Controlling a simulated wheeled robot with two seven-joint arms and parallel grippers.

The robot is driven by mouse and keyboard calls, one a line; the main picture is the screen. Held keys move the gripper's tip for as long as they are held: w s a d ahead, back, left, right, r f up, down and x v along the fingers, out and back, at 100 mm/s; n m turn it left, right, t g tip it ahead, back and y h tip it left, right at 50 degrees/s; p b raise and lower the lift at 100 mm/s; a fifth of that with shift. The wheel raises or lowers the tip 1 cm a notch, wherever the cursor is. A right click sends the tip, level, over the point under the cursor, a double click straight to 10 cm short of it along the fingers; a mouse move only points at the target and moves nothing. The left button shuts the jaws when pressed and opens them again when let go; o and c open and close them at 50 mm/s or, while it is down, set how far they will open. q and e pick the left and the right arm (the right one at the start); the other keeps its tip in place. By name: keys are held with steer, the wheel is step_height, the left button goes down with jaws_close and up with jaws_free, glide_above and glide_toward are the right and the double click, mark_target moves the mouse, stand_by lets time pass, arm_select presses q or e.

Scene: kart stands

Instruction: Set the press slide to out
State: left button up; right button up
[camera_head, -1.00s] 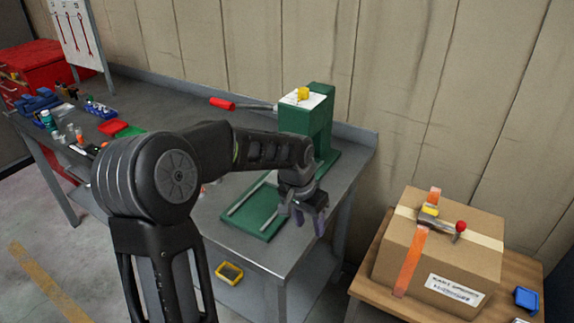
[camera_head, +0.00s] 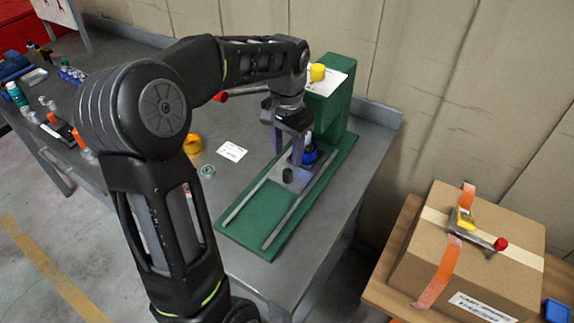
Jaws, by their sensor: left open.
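The green press (camera_head: 337,110) stands on the grey bench, with a white card and a yellow part on its top. Its green base (camera_head: 262,212) carries two metal rails running toward the front. The press slide is a small grey plate (camera_head: 302,178) at the column end of the rails, with a black knob (camera_head: 288,175) on it. A blue part (camera_head: 310,154) sits at the slide's rear, partly hidden by a finger. My left gripper (camera_head: 288,155) is open, pointing down just above and behind the knob; I cannot tell whether it touches anything. My right gripper is not seen.
A red-handled lever (camera_head: 221,96) sticks out left of the press. A cardboard box (camera_head: 475,252) stands on a wooden table at right. The front rails are bare.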

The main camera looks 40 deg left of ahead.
mark_target(287, 172)
arm_select(q)
steer(key=shift+a+f, duration=0.1)
steer(key=shift+f, duration=0.35)
steer(key=shift+f+p, duration=0.6)
steer(key=shift+f, duration=2.95)
jaws_close()
